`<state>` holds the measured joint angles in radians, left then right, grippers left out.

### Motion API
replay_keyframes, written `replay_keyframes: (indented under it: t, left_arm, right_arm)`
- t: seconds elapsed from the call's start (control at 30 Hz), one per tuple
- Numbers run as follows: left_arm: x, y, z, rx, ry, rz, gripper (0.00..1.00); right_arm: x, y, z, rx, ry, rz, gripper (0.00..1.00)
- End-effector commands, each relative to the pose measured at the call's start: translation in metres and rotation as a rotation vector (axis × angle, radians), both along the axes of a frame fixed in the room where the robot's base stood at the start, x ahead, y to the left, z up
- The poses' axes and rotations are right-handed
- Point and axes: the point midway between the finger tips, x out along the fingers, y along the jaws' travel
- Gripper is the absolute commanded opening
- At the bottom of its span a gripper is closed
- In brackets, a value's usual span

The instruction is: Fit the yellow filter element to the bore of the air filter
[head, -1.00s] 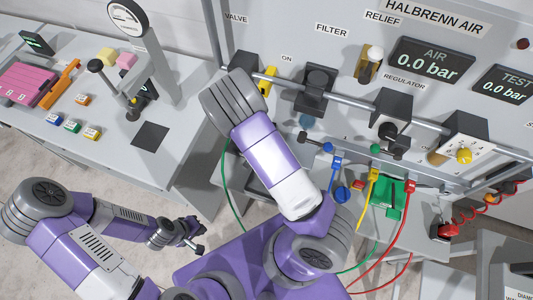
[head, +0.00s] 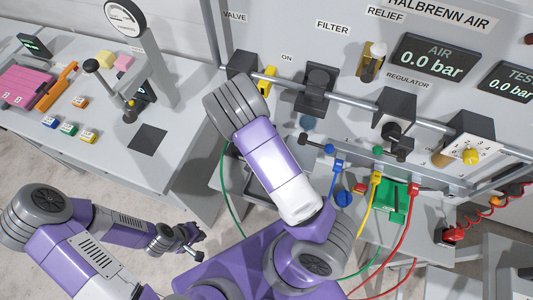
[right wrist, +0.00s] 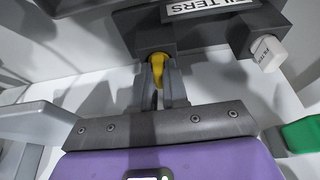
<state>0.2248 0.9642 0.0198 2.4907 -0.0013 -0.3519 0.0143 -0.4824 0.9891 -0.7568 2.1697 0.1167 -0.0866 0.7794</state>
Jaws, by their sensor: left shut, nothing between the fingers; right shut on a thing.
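In the right wrist view my right gripper (right wrist: 160,92) is shut on the yellow filter element (right wrist: 157,66). The element's upper end is at a dark block of the holder labelled FILTERS (right wrist: 215,38); I cannot tell whether it is still seated there. The air filter (head: 318,84) is a dark block under the FILTER label on the panel in the head view. Its bore cannot be made out. My right arm reaches up toward the panel there, its gripper out of sight. My left gripper (head: 191,241) is shut and empty, low at left, away from the panel.
A white filter (right wrist: 267,53) hangs at the holder's right block. A rail (head: 352,101) crosses in front of the panel, and blue, yellow and red hoses (head: 408,218) hang below. The side table (head: 110,155) at left holds small coloured blocks and a gauge stand.

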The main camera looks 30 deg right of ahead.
Motion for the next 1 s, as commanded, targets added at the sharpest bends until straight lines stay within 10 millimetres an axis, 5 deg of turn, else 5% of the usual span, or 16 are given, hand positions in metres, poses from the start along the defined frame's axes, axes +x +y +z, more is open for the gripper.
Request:
replay_keyframes:
  t: [1.0]
  left_arm:
    - [0.0,0.0,0.024,0.0,0.0,0.0,0.0]
  right_arm:
    - [0.0,0.0,0.029,0.0,0.0,-0.001,0.0]
